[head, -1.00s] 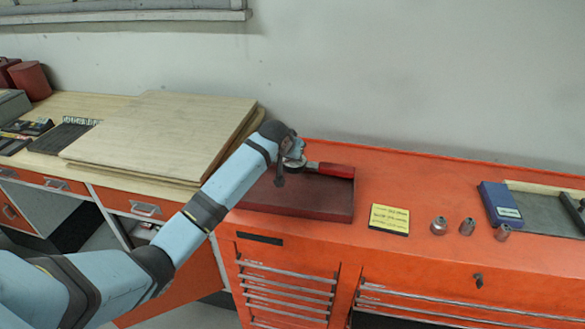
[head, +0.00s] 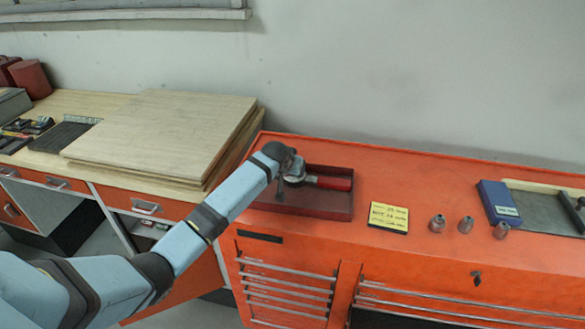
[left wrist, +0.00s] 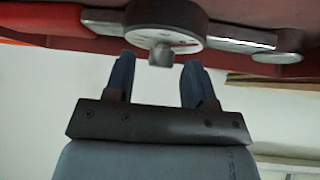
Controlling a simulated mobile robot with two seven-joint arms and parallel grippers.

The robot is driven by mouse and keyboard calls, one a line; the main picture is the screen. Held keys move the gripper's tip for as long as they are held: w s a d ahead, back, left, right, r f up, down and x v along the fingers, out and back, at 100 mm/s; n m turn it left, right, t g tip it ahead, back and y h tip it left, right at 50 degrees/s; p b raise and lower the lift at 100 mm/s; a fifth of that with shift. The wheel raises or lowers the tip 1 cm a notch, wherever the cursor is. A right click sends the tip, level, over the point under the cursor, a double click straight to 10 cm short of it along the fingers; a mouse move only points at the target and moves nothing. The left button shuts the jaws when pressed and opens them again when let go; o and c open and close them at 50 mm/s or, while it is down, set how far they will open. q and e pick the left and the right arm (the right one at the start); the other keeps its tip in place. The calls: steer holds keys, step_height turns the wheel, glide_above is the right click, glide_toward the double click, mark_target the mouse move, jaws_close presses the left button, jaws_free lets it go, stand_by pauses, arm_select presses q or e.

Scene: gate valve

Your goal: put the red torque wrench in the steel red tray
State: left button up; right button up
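The torque wrench (head: 334,183) has a red handle, a metal shaft and a round dial head. It lies inside the dark red tray (head: 305,210), handle to the right, near the tray's back. My left gripper (head: 283,187) is over the tray's left part, at the wrench's head, partly hidden by my wrist. In the left wrist view the two fingers (left wrist: 157,68) are apart, and the wrench's dial head (left wrist: 167,30) is just beyond their tips, its small square stub between them. The fingers do not appear to clamp it. My right gripper is not in view.
The tray stands on the orange cabinet (head: 420,165). Wooden boards (head: 165,130) lie on the bench at left. The cabinet top behind the sockets is clear.

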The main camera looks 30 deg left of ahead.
arm_select(q)
steer(key=v, duration=1.2)
steer(key=shift+b, duration=0.45)
